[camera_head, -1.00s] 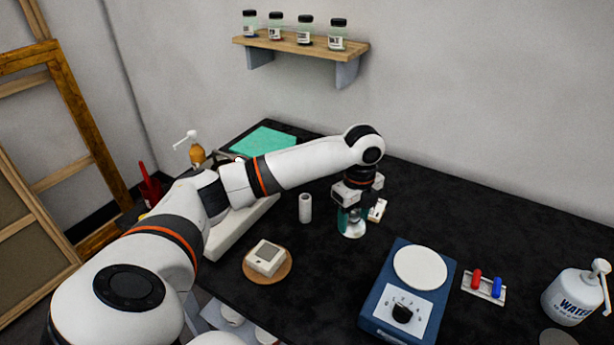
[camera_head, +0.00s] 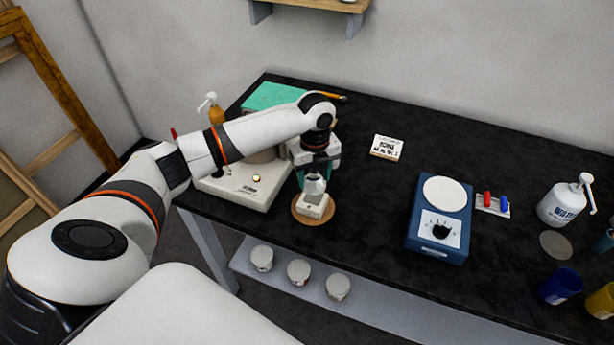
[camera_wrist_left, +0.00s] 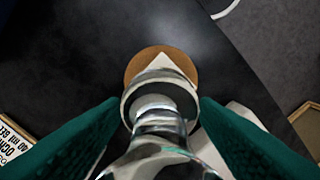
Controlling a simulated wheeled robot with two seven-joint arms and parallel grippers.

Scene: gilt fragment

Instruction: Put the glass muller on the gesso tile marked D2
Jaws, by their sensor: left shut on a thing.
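The clear glass muller (camera_head: 314,185) is upright between the green fingers of my left gripper (camera_head: 314,172), which is shut on it. It also shows in the left wrist view (camera_wrist_left: 158,108), seen from above. Directly below is a pale square tile (camera_head: 313,207) on a round cork mat (camera_head: 299,212). In the left wrist view only a corner of the tile (camera_wrist_left: 167,62) shows past the muller's base. I cannot tell whether the base touches the tile. No D2 mark is readable. My right gripper is not in view.
A white-based device (camera_head: 235,190) stands close left of the mat. A lettered white block (camera_head: 386,147) and a blue dial device (camera_head: 439,225) stand to the right. A water bottle (camera_head: 564,204) and cups are farther right. Black tabletop lies clear between block and gripper.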

